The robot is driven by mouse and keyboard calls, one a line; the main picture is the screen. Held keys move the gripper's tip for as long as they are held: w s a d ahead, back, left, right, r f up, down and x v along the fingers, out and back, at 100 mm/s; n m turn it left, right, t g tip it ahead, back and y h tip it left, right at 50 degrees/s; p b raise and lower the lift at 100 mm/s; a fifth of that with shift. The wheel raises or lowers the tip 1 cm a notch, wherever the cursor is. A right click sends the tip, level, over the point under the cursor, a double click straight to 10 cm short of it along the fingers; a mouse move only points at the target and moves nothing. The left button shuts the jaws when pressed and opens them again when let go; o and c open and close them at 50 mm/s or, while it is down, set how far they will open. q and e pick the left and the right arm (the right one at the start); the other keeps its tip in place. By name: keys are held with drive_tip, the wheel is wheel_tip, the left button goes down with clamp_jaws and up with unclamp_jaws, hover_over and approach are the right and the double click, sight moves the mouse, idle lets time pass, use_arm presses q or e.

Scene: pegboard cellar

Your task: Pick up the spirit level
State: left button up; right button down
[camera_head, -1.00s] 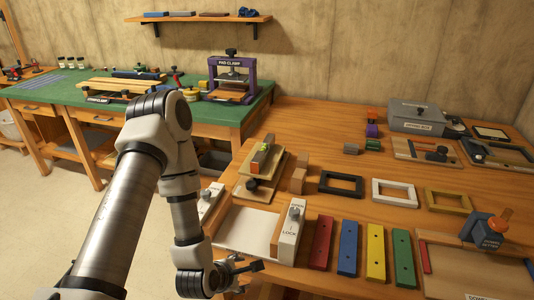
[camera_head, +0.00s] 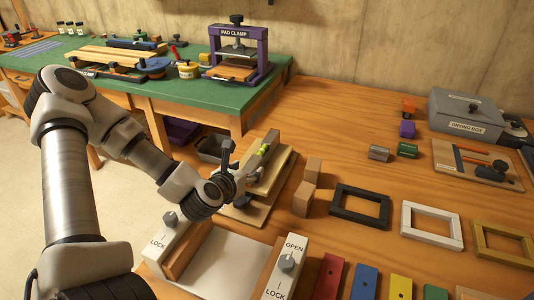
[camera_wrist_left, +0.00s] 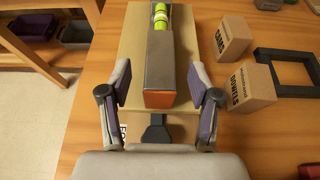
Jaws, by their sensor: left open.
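The spirit level (camera_head: 268,144) is a grey bar with a yellow-green vial. It lies on a small wooden stand (camera_head: 279,177) on the bench. In the left wrist view the spirit level (camera_wrist_left: 160,62) points away from me, its orange end nearest. My left gripper (camera_head: 236,168) is at the near end of the level. In the left wrist view its two fingers (camera_wrist_left: 159,75) are spread, one on each side of the level, with gaps between. It holds nothing. My right gripper is not in view.
Two wooden blocks (camera_wrist_left: 235,60) stand right of the stand, marked CAMS and DOWELS. A black frame (camera_head: 360,206) lies beyond them. A lock fixture (camera_head: 285,270) stands in front. A green bench (camera_head: 250,102) with a purple pad clamp (camera_head: 238,50) is behind.

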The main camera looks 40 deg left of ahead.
sight(255, 164)
use_arm(q)
drive_tip(key=shift+w+a+f+b, duration=0.1)
drive_tip(key=shift+w+f+b, duration=0.2)
drive_tip(key=x, duration=0.5)
drive_tip(key=shift+w, duration=0.2)
drive_tip(key=shift+s+r, duration=0.1)
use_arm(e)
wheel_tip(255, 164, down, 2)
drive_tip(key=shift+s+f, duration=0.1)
use_arm(q)
clamp_jaws()
